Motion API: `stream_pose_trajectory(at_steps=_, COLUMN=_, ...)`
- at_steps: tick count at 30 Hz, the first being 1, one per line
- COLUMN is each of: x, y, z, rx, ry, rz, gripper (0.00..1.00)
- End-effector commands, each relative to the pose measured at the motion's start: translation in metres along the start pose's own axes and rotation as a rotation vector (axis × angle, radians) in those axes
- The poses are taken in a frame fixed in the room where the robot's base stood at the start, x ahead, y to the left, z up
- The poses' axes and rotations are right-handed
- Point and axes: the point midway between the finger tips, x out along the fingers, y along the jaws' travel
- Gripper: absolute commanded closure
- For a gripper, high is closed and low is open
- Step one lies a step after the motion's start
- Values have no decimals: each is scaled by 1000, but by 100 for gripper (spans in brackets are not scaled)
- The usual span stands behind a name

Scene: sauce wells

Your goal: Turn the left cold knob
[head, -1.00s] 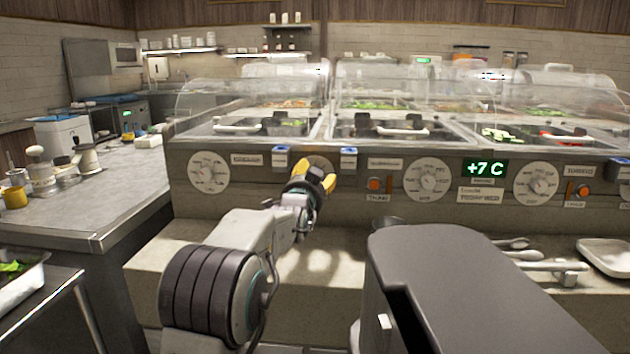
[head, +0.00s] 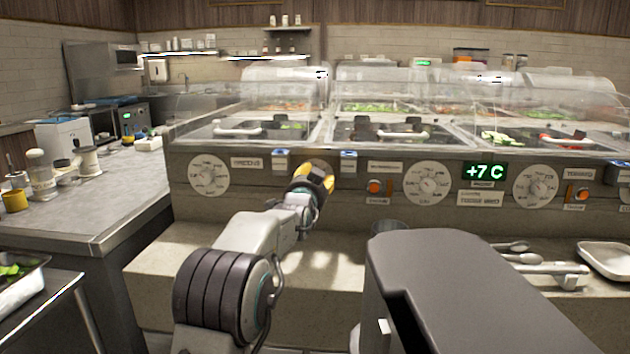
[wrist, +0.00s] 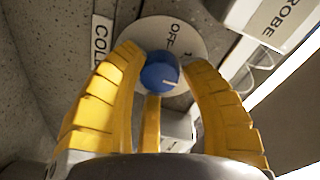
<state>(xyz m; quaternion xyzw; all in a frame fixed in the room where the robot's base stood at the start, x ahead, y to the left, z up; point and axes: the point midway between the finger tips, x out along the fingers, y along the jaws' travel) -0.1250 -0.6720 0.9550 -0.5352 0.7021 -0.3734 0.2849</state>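The cold knob is blue with a white mark (wrist: 160,72), on a round pale dial (wrist: 190,36) printed "OFF" in the wrist view. Beside it is a label reading "COL", its end hidden by a finger. My gripper (wrist: 160,66) has yellow segmented fingers around the knob, with tips on its left and right and another finger below. The tips lie very close to its sides; whether they touch it is unclear. In the head view, my gripper (head: 324,180) is at the counter front and hides the knob.
A sign ending "OBE" (wrist: 272,20) on a box juts out near the right finger. In the head view, a white dial (head: 208,175) is to the left, and an orange button (head: 375,187) and another dial (head: 427,184) are to the right. A stone ledge (head: 190,262) runs below.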

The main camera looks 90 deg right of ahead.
Motion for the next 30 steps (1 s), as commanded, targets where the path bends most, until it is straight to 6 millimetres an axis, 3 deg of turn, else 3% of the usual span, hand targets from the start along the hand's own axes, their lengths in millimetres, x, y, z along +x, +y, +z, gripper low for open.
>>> stream_pose_trajectory(at_steps=12, x=0, y=-1, z=-1, rx=0, ry=2, rz=-3, gripper=97)
stream_pose_trajectory(at_steps=23, x=0, y=-2, z=-2, rx=16, ry=5, rz=-5, gripper=99)
stream_pose_trajectory(at_steps=30, x=0, y=-1, z=-3, rx=129, ry=2, rz=1, gripper=99)
